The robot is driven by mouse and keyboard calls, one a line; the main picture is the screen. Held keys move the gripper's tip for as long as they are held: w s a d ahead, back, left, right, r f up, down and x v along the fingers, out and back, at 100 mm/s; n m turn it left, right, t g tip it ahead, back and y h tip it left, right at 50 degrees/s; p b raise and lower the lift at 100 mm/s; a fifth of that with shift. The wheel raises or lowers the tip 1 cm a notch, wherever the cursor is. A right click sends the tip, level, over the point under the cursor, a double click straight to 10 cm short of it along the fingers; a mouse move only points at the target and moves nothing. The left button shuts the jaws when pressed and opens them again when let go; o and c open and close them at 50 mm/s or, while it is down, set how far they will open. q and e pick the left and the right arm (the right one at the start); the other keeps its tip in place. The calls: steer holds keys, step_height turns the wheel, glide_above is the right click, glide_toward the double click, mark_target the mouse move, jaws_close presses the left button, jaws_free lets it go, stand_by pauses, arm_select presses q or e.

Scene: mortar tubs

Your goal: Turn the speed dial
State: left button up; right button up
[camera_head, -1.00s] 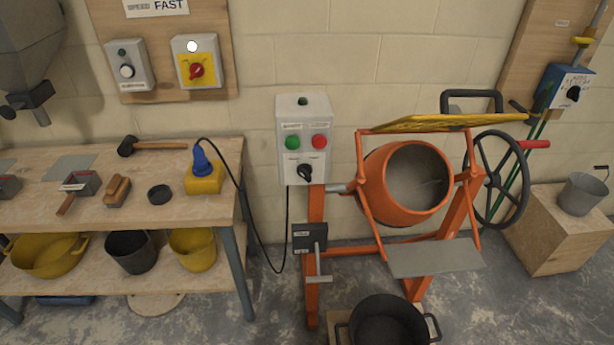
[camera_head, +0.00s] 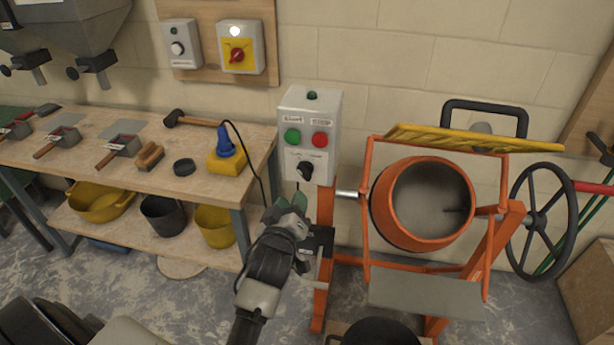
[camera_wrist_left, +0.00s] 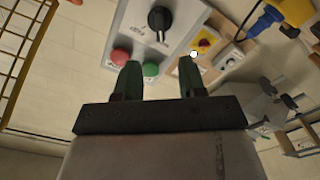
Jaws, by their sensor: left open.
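The speed dial (camera_head: 305,170) is a black knob low on the front of a grey control box (camera_head: 312,105), below a green button (camera_head: 292,136) and a red button (camera_head: 320,140). The dial also shows in the left wrist view (camera_wrist_left: 159,22), beyond the fingertips. My left gripper (camera_head: 288,203) is open and empty, just below the box and a little left of the dial. In the left wrist view its two green fingers (camera_wrist_left: 158,78) stand apart, short of the box and not touching the dial. My right gripper is not in view.
An orange cement mixer (camera_head: 420,203) with a yellow guard (camera_head: 470,138) stands right of the box. A wooden workbench (camera_head: 110,175) with tools and a blue plug (camera_head: 225,142) is at left. A black cable runs between bench and box. A black tub (camera_head: 375,334) is below the mixer.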

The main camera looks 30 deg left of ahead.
mark_target(302, 175)
arm_select(q)
steer(key=p+x, duration=0.1)
steer(key=x, duration=0.8)
steer(key=shift+w+a, duration=0.1)
steer(key=shift+w, duration=0.3)
steer(key=shift+f, duration=0.1)
jaws_close()
